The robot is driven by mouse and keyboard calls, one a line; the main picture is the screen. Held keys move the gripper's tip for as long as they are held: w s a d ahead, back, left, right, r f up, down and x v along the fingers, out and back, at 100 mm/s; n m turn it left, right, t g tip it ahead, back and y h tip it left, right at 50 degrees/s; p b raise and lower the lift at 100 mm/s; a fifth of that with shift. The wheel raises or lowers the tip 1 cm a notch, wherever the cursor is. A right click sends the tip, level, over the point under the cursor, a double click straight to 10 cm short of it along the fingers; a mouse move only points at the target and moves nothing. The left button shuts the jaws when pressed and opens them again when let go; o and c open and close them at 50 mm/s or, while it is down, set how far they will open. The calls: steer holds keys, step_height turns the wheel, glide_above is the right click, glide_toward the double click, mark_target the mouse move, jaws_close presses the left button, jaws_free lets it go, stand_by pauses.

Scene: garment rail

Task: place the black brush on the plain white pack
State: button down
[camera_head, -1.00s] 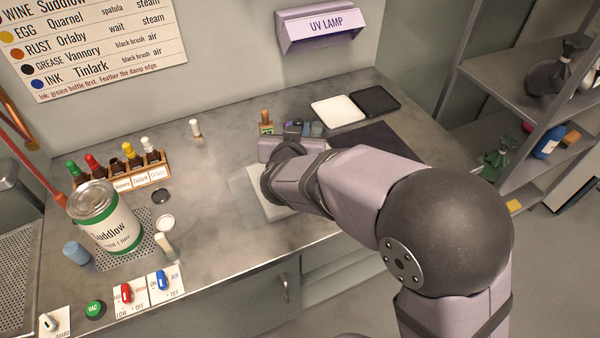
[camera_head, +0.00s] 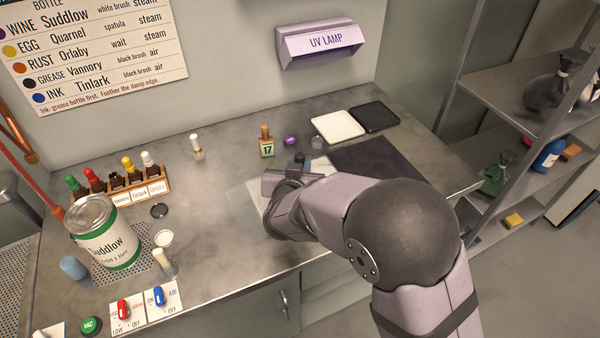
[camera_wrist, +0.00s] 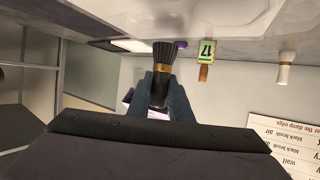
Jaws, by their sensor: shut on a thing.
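In the wrist view my gripper (camera_wrist: 160,100) is shut on the black brush (camera_wrist: 161,75). The brush has a dark handle, a gold band and dark bristles pointing away from the fingers. In the head view my wrist hides most of the fingers and brush. A flat white square (camera_head: 337,126) lies at the back of the bench beside a black one. A pale flat piece (camera_head: 257,194) lies partly hidden by my wrist. I cannot tell which of these is the plain white pack. The brush is held clear of both.
A bottle marked 17 (camera_head: 266,142), a purple round item (camera_head: 291,141) and a dark mat (camera_head: 378,163) are near my gripper. A bottle rack (camera_head: 140,190), a Suddlow can (camera_head: 105,235) and switches (camera_head: 145,305) stand left.

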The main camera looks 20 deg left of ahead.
steer(key=shift+f, duration=1.7)
steer(key=shift+f, duration=0.1)
steer(key=c, duration=1.6)
jaws_free()
steer(key=shift+f, duration=0.1)
steer(key=shift+r, duration=0.25)
steer(key=b+v, duration=0.1)
steer(key=v, duration=1.1)
steer(key=shift+f, duration=0.1)
